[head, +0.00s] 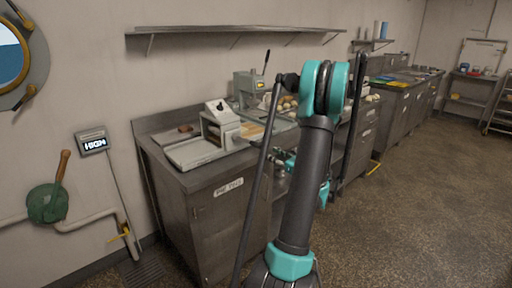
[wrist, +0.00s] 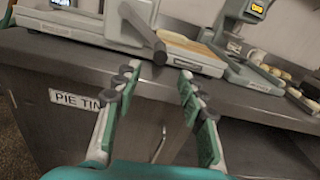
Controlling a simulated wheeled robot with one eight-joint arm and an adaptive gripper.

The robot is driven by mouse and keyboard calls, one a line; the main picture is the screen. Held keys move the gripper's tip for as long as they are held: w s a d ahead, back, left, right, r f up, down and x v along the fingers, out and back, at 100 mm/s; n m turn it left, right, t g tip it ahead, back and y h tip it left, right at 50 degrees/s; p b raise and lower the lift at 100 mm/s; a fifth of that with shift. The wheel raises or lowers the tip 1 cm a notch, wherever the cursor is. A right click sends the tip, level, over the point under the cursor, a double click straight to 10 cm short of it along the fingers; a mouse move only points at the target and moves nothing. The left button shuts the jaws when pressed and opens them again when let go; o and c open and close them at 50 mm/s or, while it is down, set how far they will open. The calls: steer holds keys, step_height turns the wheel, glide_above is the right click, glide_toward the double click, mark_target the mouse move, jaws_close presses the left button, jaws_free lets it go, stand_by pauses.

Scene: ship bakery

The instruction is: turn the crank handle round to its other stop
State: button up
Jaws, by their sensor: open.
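The crank handle (wrist: 143,29) is a dark grey bar with a rounded end on the front of a pale machine (wrist: 105,27) in the wrist view. It slants down and to the right, its end hanging over the counter's front edge. The same machine (head: 221,127) stands on the steel counter in the head view, where I cannot clearly make out the handle. My gripper (wrist: 158,77) is open and empty, its green-padded fingers on either side below the handle's end, apart from it as far as I can tell. In the head view my arm partly hides the gripper.
The steel counter (head: 215,175) carries a second machine with an upright black lever (head: 266,62) and a lit display, to the right of the first. Pale round pieces (wrist: 275,71) lie beyond it. A wall shelf (head: 200,30) hangs above. Open floor (head: 420,190) lies to the right.

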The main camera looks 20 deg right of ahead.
mark_target(256, 145)
steer(key=x, duration=1.1)
jaws_close()
